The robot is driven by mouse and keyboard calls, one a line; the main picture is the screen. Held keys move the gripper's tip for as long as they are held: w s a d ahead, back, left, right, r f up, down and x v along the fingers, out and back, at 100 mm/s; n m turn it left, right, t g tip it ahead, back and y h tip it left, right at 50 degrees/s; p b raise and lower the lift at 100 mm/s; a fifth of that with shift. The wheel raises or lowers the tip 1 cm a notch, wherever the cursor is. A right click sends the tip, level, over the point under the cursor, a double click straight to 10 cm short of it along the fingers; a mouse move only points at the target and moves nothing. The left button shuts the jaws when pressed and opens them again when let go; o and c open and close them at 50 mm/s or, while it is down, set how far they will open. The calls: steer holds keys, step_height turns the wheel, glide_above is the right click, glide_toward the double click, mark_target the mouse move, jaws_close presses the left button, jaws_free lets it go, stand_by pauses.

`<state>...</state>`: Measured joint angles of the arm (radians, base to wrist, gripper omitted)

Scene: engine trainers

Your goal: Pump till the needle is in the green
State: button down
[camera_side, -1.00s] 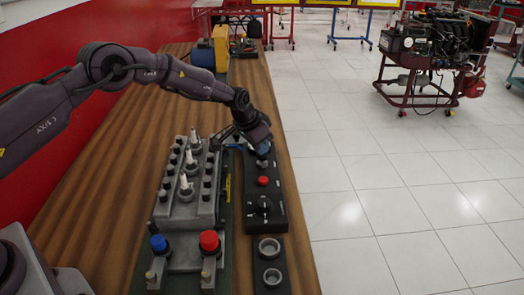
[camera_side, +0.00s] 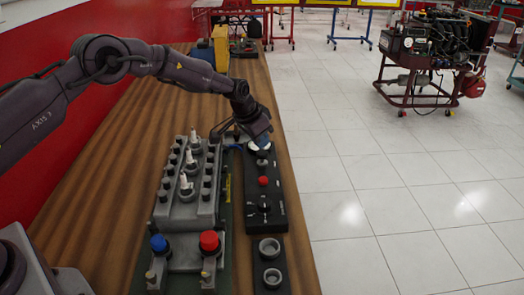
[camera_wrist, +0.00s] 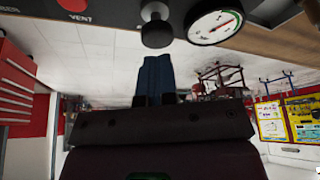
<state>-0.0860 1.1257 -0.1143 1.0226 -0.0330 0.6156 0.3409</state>
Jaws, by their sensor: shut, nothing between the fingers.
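The black control panel (camera_side: 276,218) lies along the right edge of the wooden bench. A round white gauge (camera_wrist: 215,23) with a green band at its edge shows at the top of the wrist view. Its needle is too small to read surely. Next to it is a dark round pump knob (camera_wrist: 157,27), and it also shows in the side view (camera_side: 263,162). My gripper (camera_wrist: 156,60) is shut and empty, its blue fingers together just short of the knob in the picture. In the side view my gripper (camera_side: 260,142) is above the panel's far end, over the gauge.
A red button (camera_side: 263,181) marked VENT in the wrist view and a black rotary knob (camera_side: 264,203) sit on the panel. A grey engine block (camera_side: 184,210) with upright plugs stands close on the left. Two ringed cups (camera_side: 270,250) lie in front. Open floor is right.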

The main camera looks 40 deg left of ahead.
stand_by(0.5)
steer(key=shift+r, duration=2.55)
steer(key=s+r+n, duration=0.1)
steer(key=s+r, duration=0.5)
steer(key=s, duration=0.8)
steer(key=s+r+n, duration=0.1)
steer(key=s+r, duration=0.6)
steer(key=s, duration=0.6)
steer(key=s+r+n+t+y, duration=0.1)
steer(key=s+r, duration=0.6)
steer(key=s, duration=0.7)
steer(key=shift+s, duration=0.35)
